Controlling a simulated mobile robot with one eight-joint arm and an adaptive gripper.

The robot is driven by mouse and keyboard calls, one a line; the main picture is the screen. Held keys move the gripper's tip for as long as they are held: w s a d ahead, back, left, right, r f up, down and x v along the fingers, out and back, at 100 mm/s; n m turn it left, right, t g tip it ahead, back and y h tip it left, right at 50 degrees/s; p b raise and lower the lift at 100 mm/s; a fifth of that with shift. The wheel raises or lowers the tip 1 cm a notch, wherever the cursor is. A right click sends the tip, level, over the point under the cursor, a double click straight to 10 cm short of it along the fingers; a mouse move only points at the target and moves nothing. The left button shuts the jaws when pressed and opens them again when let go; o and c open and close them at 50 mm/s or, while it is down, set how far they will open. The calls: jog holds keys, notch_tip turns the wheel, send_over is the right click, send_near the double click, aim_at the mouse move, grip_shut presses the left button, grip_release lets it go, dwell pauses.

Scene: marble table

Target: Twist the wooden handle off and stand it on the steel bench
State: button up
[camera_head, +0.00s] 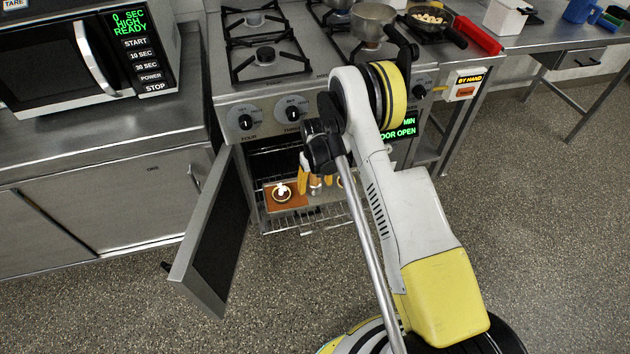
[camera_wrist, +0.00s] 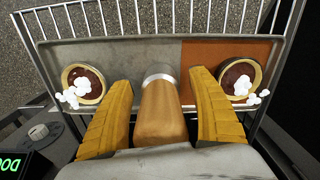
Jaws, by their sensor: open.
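The wooden handle (camera_wrist: 160,115) has a metal collar (camera_wrist: 158,72) at its far end, against the tray (camera_wrist: 212,60). The tray is part grey, part orange-brown, and also shows in the head view (camera_head: 295,204). My gripper (camera_wrist: 161,80) is open, with a yellow finger on each side of the handle. A small gap shows on each side. In the head view my gripper (camera_head: 316,178) is at the oven mouth, partly hidden by my arm. Steel worktops show at the left (camera_head: 120,135) and the right (camera_head: 545,38).
Two round dishes (camera_wrist: 88,88) (camera_wrist: 238,80) with dark filling and white pieces flank the handle. The tray rests on a wire rack (camera_head: 300,222). The oven door (camera_head: 215,240) stands open at the left. A microwave (camera_head: 70,55) fills part of the left worktop.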

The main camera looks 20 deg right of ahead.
jog(key=shift+f, duration=0.3)
jog(key=c, duration=1.3)
jog(key=o, duration=0.3)
jog(key=shift+c, duration=1.3)
jog(key=n, duration=0.4)
jog(key=shift+r+n, duration=0.1)
jog(key=shift+n, duration=0.3)
jog(key=shift+r+p, duration=1.15)
jog(key=shift+r, duration=1.85)
jog(key=shift+r+p, duration=0.45)
jog(key=shift+r, duration=1.05)
